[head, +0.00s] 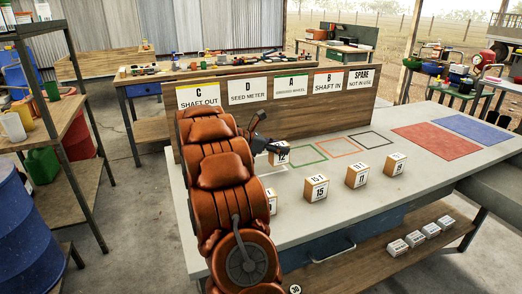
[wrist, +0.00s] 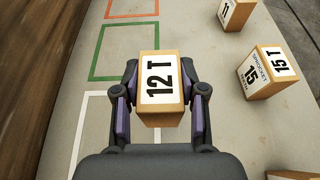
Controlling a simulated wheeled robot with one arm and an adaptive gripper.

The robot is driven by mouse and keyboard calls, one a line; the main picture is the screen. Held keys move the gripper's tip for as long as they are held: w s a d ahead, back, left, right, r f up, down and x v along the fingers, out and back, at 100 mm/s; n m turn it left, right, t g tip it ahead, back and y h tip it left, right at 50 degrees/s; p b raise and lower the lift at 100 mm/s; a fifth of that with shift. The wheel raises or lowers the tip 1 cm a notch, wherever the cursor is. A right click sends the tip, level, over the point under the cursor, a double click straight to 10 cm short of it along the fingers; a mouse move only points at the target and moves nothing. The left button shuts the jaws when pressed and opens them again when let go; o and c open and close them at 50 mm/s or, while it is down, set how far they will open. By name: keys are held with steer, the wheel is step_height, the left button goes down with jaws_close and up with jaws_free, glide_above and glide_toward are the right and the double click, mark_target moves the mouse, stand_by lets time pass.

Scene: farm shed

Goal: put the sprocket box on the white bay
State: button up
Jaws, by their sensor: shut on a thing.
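My gripper (wrist: 160,95) is shut on a wooden box with a white "12 T" label (wrist: 160,80), one finger on each side. In the head view my gripper (head: 272,148) holds this box (head: 281,159) at the near side of the sign board. The white bay (wrist: 97,94) is a white outline on the bench, partly hidden under my gripper and the box. In the head view a bit of the white outline (head: 284,171) shows below the box. I cannot tell whether the box touches the bench.
Beside the white bay lie a green outline (head: 307,164), an orange one and a black one. Several numbered boxes, such as the 15 T box (head: 316,189), stand along the bench front. Red (head: 435,141) and blue (head: 474,130) mats lie at right. A sign board (head: 240,112) stands behind.

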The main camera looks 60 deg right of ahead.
steer(key=w+d, duration=0.1)
steer(key=w, duration=0.7)
steer(key=shift+f+p, duration=0.3)
steer(key=shift+p, duration=0.15)
steer(key=shift+w+f, duration=0.1)
steer(key=shift+f, duration=1.7)
steer(key=o, duration=1.2)
steer(key=shift+f, duration=0.1)
steer(key=v, duration=1.2)
